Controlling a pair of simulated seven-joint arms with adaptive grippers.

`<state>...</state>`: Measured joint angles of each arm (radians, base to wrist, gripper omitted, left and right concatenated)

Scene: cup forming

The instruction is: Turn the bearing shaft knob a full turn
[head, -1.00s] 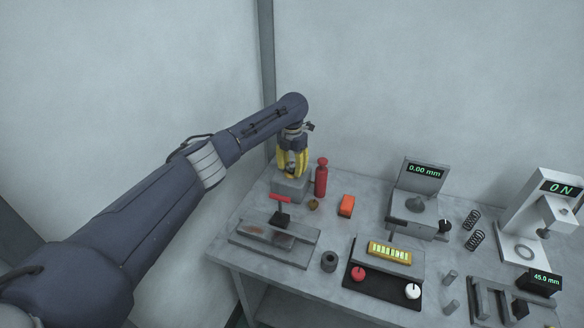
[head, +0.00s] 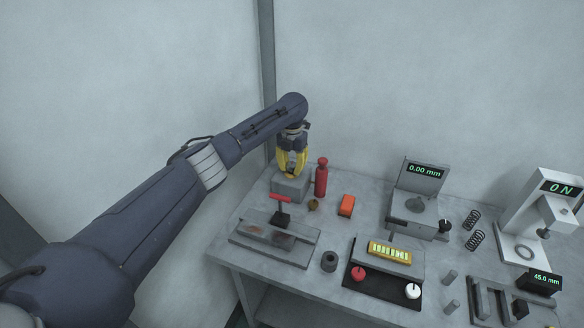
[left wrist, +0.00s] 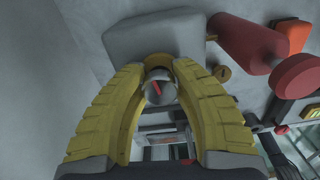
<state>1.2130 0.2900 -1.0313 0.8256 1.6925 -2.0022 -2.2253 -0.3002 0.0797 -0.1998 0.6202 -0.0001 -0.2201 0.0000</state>
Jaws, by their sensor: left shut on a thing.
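My left gripper (head: 291,171), with yellow fingers, points down over a grey block (head: 291,187) at the back left of the table. In the left wrist view the fingers (left wrist: 160,70) are shut on a small round grey knob (left wrist: 160,92) with a red mark on its face. The grey block (left wrist: 155,35) lies just beyond the fingertips. In the head view the fingers hide the knob. My right gripper is not in view.
A red bottle (head: 321,177) stands close to the right of the block. An orange box (head: 346,205), a small brass piece (head: 313,205) and a grey fixture with a red handle (head: 275,240) are nearby. A gauge reading 0.00 mm (head: 424,172) stands farther right.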

